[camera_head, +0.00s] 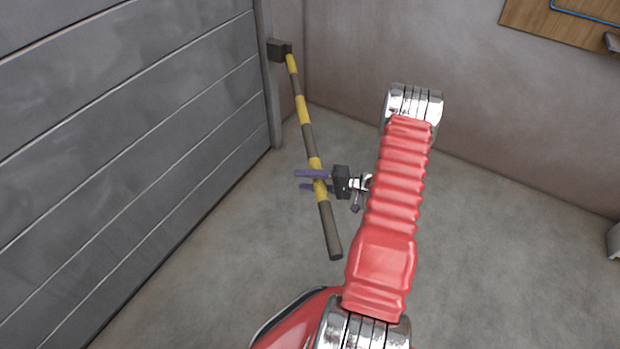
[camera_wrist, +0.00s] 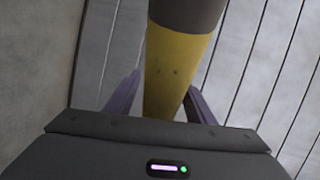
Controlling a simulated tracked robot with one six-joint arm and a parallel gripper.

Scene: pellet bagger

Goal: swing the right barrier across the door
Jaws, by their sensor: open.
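The right barrier (camera_head: 304,110) is a yellow and dark striped bar. It is hinged on a dark block (camera_head: 279,50) at the door frame and its free end points out into the room, away from the grey panelled door (camera_head: 130,130). My gripper (camera_head: 308,181) is open, with its two purple fingers on either side of the bar, nearer its free end. In the wrist view the bar's yellow band (camera_wrist: 180,72) runs between the fingers (camera_wrist: 160,95). Whether either finger touches the bar I cannot tell.
A back wall (camera_head: 400,50) stands behind the barrier, with a wooden board (camera_head: 565,22) at the upper right. A grey object (camera_head: 614,240) shows at the right edge. The concrete floor (camera_head: 225,240) between the bar and the door looks clear.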

